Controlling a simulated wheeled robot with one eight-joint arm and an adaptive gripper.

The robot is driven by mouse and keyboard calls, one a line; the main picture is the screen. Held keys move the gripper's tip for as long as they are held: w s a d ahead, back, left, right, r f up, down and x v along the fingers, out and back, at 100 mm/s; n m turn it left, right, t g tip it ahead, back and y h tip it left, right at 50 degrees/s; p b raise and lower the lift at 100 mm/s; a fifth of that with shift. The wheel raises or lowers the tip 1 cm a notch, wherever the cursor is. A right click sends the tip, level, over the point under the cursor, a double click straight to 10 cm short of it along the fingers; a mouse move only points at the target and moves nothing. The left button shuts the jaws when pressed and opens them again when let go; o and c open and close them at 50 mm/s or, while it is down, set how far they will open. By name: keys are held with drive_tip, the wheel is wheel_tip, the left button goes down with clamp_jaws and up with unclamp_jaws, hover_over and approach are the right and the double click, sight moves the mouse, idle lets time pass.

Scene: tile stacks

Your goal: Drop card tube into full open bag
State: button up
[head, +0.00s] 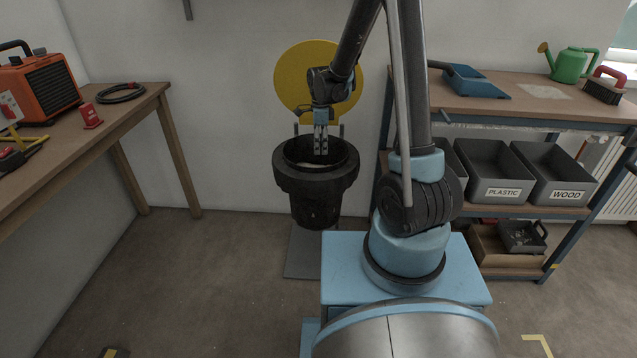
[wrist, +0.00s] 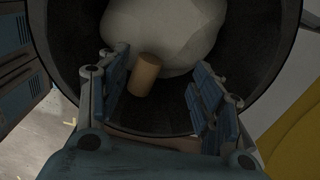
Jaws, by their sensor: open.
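A black, round, open-topped bag (head: 318,190) hangs from a stand below a raised yellow lid (head: 290,80). My gripper (head: 321,150) points down into its mouth. In the wrist view, my gripper (wrist: 165,105) is open, its two fingers wide apart. The card tube (wrist: 145,75), a short brown cylinder, lies tilted inside the bag's mouth, close to the left finger in the picture and clear of the right one. It lies against a pale, rounded mass (wrist: 165,30) inside the bag. The tube cannot be made out in the head view.
A wooden table (head: 90,130) with an orange machine (head: 38,88) stands at left. A shelf unit (head: 500,103) at right holds a green watering can (head: 568,66) and grey bins, among them one labelled PLASTIC (head: 495,175). The floor between table and bag is clear.

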wheel_tip(320, 180, up, 10)
drive_tip(key=shift+r, duration=0.15)
idle(0.3)
